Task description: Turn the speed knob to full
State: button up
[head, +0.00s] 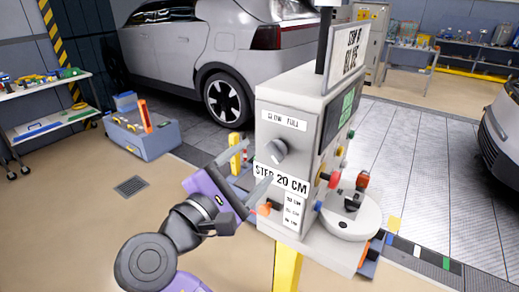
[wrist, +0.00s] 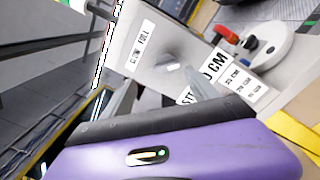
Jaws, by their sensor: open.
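The grey round speed knob (head: 277,151) is on the left-hand face of the white machine (head: 315,95), below a label reading "SLOW FULL" (head: 284,121). In the wrist view the knob (wrist: 172,64) shows as a grey blurred shape with a light mark, and the label (wrist: 142,46) is tilted beside it. My gripper (head: 252,164) is open, its two grey fingers pointing toward the knob from the lower left. One finger is near the "STEP 20 CM" label (head: 281,181). The fingers look apart from the knob, but the exact gap is hard to judge.
Coloured buttons (head: 323,178) and a round platform (head: 349,216) with a red-topped item stand on the machine's right side. A sign (head: 346,58) rises above it. A grey car (head: 215,45) is behind.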

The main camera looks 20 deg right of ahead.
aim_at(273, 154)
jog(key=shift+g, duration=0.3)
jog(key=x, duration=0.2)
jog(key=p+x, duration=0.1)
jog(key=x, duration=0.2)
jog(key=p+x, duration=0.1)
jog(key=x, duration=0.2)
jog(key=shift+s+d+f, duration=0.15)
jog(key=shift+s+d, duration=0.15)
jog(key=shift+s, duration=0.05)
jog(key=shift+c, duration=0.2)
jog(key=c, duration=1.3)
